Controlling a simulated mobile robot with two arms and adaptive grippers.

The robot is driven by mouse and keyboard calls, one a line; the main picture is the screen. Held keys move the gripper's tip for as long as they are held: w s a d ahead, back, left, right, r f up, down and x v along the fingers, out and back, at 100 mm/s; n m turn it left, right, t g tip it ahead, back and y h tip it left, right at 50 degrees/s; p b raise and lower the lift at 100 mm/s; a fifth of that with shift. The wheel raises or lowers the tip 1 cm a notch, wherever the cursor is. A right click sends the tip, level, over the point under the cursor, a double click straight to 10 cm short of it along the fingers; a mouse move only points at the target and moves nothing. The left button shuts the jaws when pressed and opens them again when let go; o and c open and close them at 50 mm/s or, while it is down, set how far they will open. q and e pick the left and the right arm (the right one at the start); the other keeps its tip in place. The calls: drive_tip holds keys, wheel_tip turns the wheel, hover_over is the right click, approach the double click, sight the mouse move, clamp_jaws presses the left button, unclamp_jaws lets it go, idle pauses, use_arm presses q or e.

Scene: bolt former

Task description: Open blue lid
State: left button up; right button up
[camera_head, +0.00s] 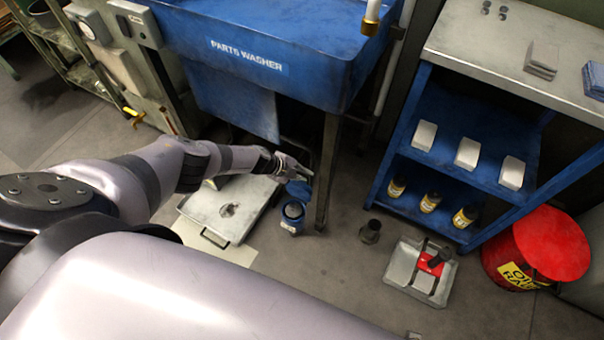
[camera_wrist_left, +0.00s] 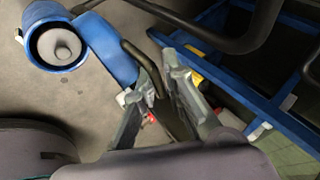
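The blue can (camera_head: 291,218) stands on the floor beside the parts washer's leg, and its round mouth is uncovered. Its blue lid (camera_head: 298,189) is swung up at the can's far side. In the left wrist view the can (camera_wrist_left: 57,50) shows a pale round piece inside, and the lid (camera_wrist_left: 110,50) sticks out toward my gripper. My left gripper (camera_head: 290,165) is at the lid. In the wrist view its two fingers (camera_wrist_left: 160,78) are close together, with a dark curved bar between or behind them. I cannot tell whether they grip it. My right gripper is not in view.
The blue parts washer (camera_head: 270,50) overhangs the can, with a leg (camera_head: 327,170) close by on the right. A metal tray (camera_head: 228,212) lies on the left. A blue shelf (camera_head: 450,165) and a red bin (camera_head: 540,245) stand on the right.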

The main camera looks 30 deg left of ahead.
use_arm(q)
drive_tip(key=o, duration=0.3)
drive_tip(key=shift+s+d, duration=0.15)
drive_tip(key=shift+d, duration=0.4)
drive_tip(key=shift+f, duration=0.1)
drive_tip(key=v, duration=1.2)
drive_tip(key=shift+a, duration=0.5)
